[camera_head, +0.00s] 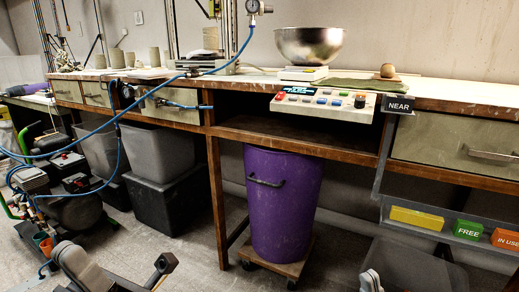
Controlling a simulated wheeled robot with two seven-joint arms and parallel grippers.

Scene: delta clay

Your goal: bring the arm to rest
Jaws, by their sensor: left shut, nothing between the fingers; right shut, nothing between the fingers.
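My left gripper (72,256) shows at the bottom left edge, a pale grey tip with dark parts behind it, over the floor. It is shut and empty. A dark part of my own arm stands just right of it. My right gripper (370,281) shows only as a small pale tip at the bottom edge, right of centre. It is shut with nothing held, and most of it is cut off by the frame. Both are low, in front of the workbench, and appear apart from it.
The workbench (455,96) runs across the view, carrying a steel bowl (309,45) and a control panel (322,104). Below are a purple bin (283,203) on a wheeled board and grey tubs (160,152). A compressor (72,208) with blue hoses stands left. Bare floor lies between.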

